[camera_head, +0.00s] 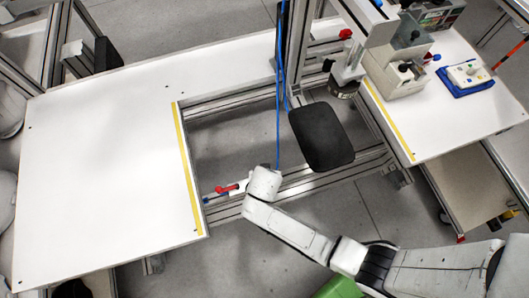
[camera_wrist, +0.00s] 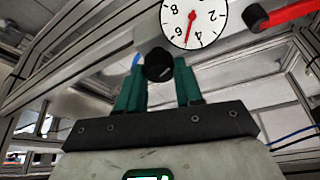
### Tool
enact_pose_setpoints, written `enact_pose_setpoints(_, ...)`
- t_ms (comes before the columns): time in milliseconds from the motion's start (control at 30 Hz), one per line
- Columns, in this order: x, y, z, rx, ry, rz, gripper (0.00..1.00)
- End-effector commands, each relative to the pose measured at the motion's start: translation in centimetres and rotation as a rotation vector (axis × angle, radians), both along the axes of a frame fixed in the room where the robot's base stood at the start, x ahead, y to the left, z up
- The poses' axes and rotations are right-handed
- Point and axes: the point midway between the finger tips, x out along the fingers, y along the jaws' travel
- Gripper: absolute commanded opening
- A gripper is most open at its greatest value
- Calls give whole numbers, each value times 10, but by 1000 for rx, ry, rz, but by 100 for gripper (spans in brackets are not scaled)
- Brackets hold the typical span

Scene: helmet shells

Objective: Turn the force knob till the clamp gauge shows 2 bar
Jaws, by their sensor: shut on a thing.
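The black force knob (camera_wrist: 157,62) is in the upper middle of the wrist view. My gripper (camera_wrist: 158,74) has its two green fingers on either side of the knob and is shut on it. The round white clamp gauge (camera_wrist: 178,18) is just above and right of the knob, its top cut off by the picture edge. Its red needle points down in the picture, slightly left; its figures look turned over, so I cannot read the value surely. In the head view my arm reaches to the frame's lower rail, where the knob and gauge cannot be made out.
A red lever (camera_wrist: 290,14) with a black end is right of the gauge; a red handle (camera_head: 228,188) shows in the head view. A black pad (camera_head: 322,137) hangs above the rail beside a blue hose (camera_head: 278,110). The white table (camera_head: 95,170) at left is clear.

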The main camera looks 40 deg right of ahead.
Motion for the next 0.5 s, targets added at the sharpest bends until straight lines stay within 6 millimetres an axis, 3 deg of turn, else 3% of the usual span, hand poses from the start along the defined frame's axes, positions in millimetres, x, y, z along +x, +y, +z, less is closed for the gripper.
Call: enact_pose_setpoints(500, -1, -3, 3, 3, 1, 485, 5)
